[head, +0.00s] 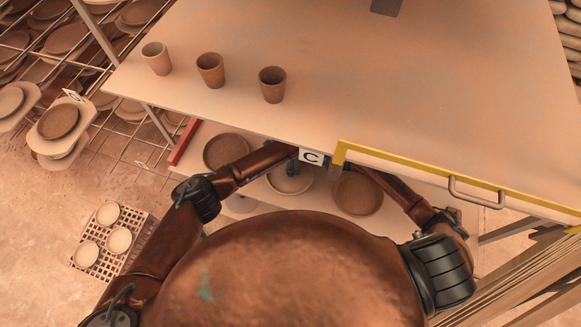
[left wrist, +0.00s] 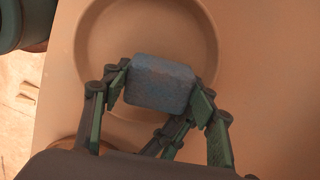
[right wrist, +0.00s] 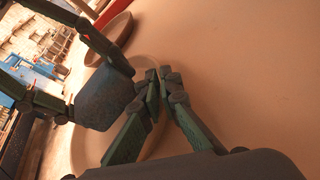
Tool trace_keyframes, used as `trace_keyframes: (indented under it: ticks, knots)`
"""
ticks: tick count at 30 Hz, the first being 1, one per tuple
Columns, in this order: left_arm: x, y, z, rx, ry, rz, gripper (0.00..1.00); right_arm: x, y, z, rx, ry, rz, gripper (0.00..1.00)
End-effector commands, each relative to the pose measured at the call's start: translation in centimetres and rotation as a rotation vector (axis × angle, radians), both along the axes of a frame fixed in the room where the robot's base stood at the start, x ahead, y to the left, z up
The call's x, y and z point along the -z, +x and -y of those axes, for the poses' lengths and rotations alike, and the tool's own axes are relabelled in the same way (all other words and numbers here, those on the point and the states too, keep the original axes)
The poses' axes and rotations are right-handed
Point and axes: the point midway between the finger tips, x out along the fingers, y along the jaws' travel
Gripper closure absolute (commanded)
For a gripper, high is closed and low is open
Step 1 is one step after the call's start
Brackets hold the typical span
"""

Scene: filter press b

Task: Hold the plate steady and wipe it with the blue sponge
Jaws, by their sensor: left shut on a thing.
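The plate (head: 290,183) is a pale shallow round dish on the lower shelf, between two browner dishes. It fills much of the left wrist view (left wrist: 92,55). My left gripper (left wrist: 160,88) is shut on the blue sponge (left wrist: 160,80), a rounded block held over the plate; I cannot tell if the sponge touches it. The sponge also shows in the right wrist view (right wrist: 104,100). My right gripper (right wrist: 157,82) has its fingertips together at the plate's right side; whether the rim is between them is unclear. The table edge hides much of both grippers in the head view.
A brown dish (head: 226,149) lies left of the plate and another (head: 358,194) right of it. The table top (head: 400,80) overhangs the shelf, with a label C (head: 311,157) on its edge. Several cups, including one at left (head: 157,58), stand on top.

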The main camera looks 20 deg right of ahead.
Motion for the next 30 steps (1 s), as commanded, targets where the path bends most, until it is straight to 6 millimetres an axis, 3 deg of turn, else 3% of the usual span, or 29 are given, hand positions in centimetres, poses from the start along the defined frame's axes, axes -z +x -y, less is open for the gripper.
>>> trace_keyframes:
  ticks: [18,30]
  knots:
    - [-5.4,0.0,0.0,0.000,0.001,0.001,0.69,0.0,0.0,0.0,0.001,-0.001,0.000,1.00]
    - [-6.0,0.0,0.0,-0.001,0.002,0.001,0.69,0.0,0.0,0.0,0.000,0.000,0.000,1.00]
